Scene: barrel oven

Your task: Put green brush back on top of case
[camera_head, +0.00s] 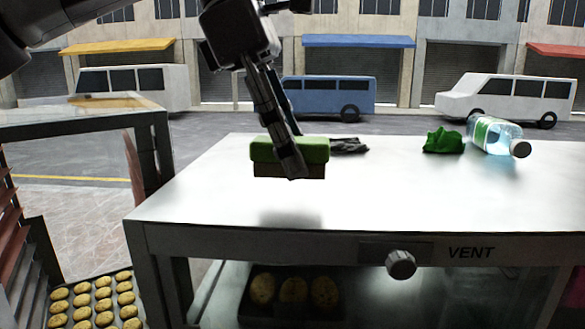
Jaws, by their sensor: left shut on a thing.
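The green brush (313,150) is a block with a green upper part and a brown lower part. My left gripper (291,165) comes down from the top left and is shut on the brush. The brush is held level, and a soft shadow below it on the white top suggests it is a little above the surface. The case (400,205) is the white-topped oven with a knob and the word VENT on its front. The far finger is mostly hidden behind the near one and the brush. My right gripper is not in view.
A dark cloth (348,146) lies behind the brush. A green crumpled cloth (443,141) and a bottle lying on its side (494,136) are at the back right of the top. The front and middle of the top are clear. A tray of cookies (95,300) is at lower left.

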